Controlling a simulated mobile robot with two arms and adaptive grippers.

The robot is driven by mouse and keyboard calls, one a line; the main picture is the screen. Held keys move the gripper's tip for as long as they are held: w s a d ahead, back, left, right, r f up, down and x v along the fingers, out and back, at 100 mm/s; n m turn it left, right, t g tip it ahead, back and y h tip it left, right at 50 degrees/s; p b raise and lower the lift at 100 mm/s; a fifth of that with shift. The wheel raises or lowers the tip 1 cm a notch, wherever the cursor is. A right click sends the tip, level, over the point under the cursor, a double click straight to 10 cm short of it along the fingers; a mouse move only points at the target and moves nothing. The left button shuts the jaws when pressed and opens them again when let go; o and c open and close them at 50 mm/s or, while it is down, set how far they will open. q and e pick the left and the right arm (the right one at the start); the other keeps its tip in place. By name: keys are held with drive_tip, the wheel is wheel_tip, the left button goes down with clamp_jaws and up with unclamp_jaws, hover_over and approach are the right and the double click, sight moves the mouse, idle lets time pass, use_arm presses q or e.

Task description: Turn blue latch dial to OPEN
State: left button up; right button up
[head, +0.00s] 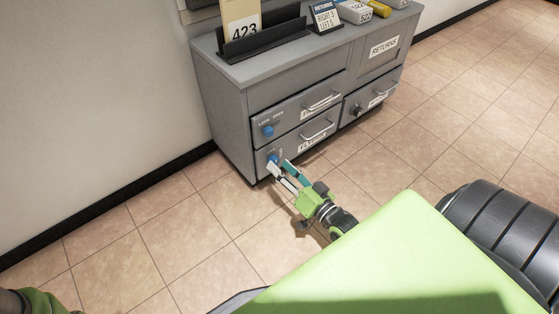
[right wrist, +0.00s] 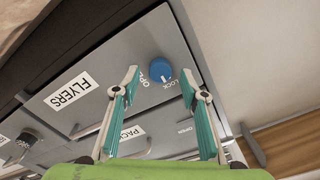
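A blue latch dial (head: 273,158) is on the left of the grey cabinet's lower drawer, marked FLYERS. It also shows in the right wrist view (right wrist: 160,66), with OPEN and LOCK printed beside it and a small white mark on its rim near LOCK. My right gripper (head: 280,167) is open in front of this dial. In the right wrist view its fingertips (right wrist: 159,74) stand apart, one on each side of the dial, with gaps showing. A second blue dial (head: 267,131) is on the drawer above. My left gripper is out of view.
The grey cabinet (head: 228,110) stands against the wall and has several drawers with bar handles. A dark knob (head: 357,109) is on the drawer to the right. A black holder (head: 262,43) and small boxes sit on top. The tiled floor (head: 190,240) in front is clear.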

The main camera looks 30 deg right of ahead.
drive_tip(key=shift+w+a, duration=0.1)
drive_tip(key=shift+w, duration=0.65)
drive_tip(key=c, duration=1.1)
